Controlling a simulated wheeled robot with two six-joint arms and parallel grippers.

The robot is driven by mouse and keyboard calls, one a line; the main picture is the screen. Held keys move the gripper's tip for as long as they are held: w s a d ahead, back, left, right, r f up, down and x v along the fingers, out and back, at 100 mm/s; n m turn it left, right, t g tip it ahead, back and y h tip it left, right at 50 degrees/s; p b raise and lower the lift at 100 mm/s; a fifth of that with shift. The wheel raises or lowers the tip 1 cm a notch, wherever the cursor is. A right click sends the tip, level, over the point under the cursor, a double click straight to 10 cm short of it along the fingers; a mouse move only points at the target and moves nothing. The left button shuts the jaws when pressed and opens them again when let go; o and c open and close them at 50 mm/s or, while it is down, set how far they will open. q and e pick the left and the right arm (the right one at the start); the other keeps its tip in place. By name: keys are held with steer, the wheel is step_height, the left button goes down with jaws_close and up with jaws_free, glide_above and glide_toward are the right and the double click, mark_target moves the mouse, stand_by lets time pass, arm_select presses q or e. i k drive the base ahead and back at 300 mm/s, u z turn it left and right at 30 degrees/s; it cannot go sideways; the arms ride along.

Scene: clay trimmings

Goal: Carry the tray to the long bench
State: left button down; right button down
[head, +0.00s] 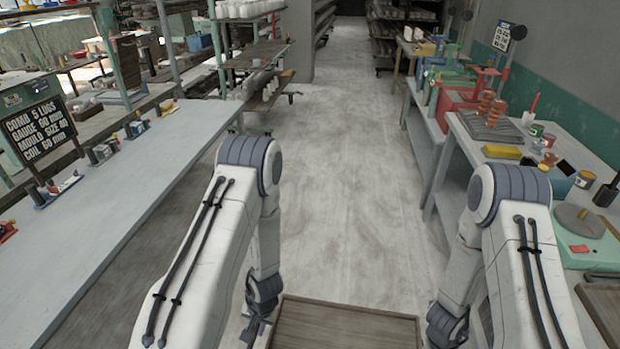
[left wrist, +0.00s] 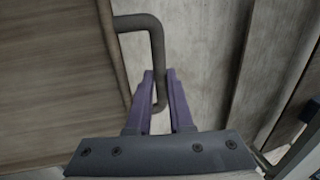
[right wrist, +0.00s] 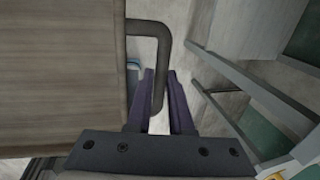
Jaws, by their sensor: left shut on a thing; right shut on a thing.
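The wooden tray (head: 345,325) is at the bottom middle of the head view, held level between my two arms; its near part is cut off. My left gripper (left wrist: 160,88) is shut on the tray's left handle (left wrist: 156,50), a dark bent bar, in the left wrist view. My right gripper (right wrist: 161,85) is shut on the right handle (right wrist: 163,45) in the right wrist view. The tray's bare surface shows in the left wrist view (left wrist: 50,80) and right wrist view (right wrist: 60,75). A long grey bench (head: 110,225) runs along the left, its visible top mostly clear.
A lettered sign (head: 40,128) and small tools stand along the long bench's far edge. On the right, a workbench (head: 480,140) holds tins, a yellow block and a turntable (head: 578,221). Shelves (head: 255,55) stand ahead on the left. The floor aisle (head: 345,170) between is clear.

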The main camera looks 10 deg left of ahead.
mark_target(41, 270)
steer(key=i, duration=2)
steer(key=u, duration=2.75)
